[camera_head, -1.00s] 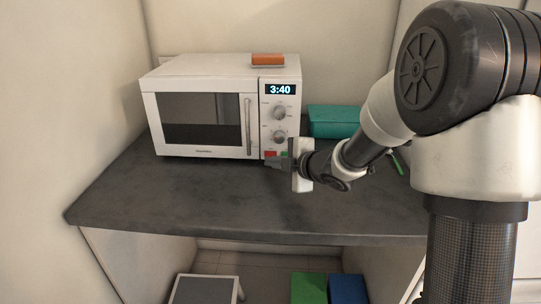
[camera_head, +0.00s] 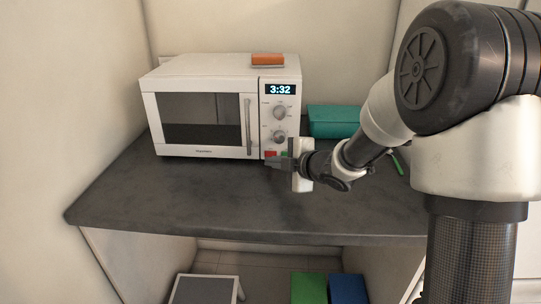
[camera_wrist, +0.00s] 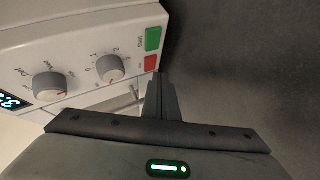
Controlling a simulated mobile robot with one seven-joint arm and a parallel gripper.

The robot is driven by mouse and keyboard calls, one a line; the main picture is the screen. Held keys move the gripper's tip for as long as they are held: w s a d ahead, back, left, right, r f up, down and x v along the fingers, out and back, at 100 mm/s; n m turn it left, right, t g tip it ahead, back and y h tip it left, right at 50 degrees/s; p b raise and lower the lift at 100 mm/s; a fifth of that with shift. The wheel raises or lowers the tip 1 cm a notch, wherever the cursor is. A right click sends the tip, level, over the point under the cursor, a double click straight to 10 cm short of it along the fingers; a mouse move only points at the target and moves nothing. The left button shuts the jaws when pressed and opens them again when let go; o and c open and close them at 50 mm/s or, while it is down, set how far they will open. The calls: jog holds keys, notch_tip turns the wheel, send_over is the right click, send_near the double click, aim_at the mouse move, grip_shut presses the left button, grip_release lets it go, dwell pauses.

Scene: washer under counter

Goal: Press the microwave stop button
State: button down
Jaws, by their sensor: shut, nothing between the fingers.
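The white microwave (camera_head: 205,105) stands on the dark counter with its door shut and its display (camera_head: 280,90) reading 3:32. A red button (camera_head: 270,154) and a green button sit low on its control panel. In the wrist view the red button (camera_wrist: 151,63) is nearest the fingertips, with the green button (camera_wrist: 153,39) beyond it. My gripper (camera_head: 268,163) is shut and empty, its tips at the panel's lower edge by the red button. The tips also show in the wrist view (camera_wrist: 160,78). I cannot tell whether they touch the button.
Two knobs (camera_wrist: 50,86) are on the panel above the buttons. An orange block (camera_head: 268,60) lies on top of the microwave. A teal box (camera_head: 334,121) stands on the counter (camera_head: 180,195) to the right. The counter's front is clear. Green (camera_head: 309,288) and blue (camera_head: 347,289) boxes are below.

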jog(key=shift+w, duration=0.75)
dwell(0.8)
jog(key=shift+s, duration=0.75)
jog(key=shift+s, duration=0.1)
jog(key=shift+s+a+b, duration=0.1)
jog(key=shift+s+b, duration=0.8)
jog(key=shift+s, duration=1.5)
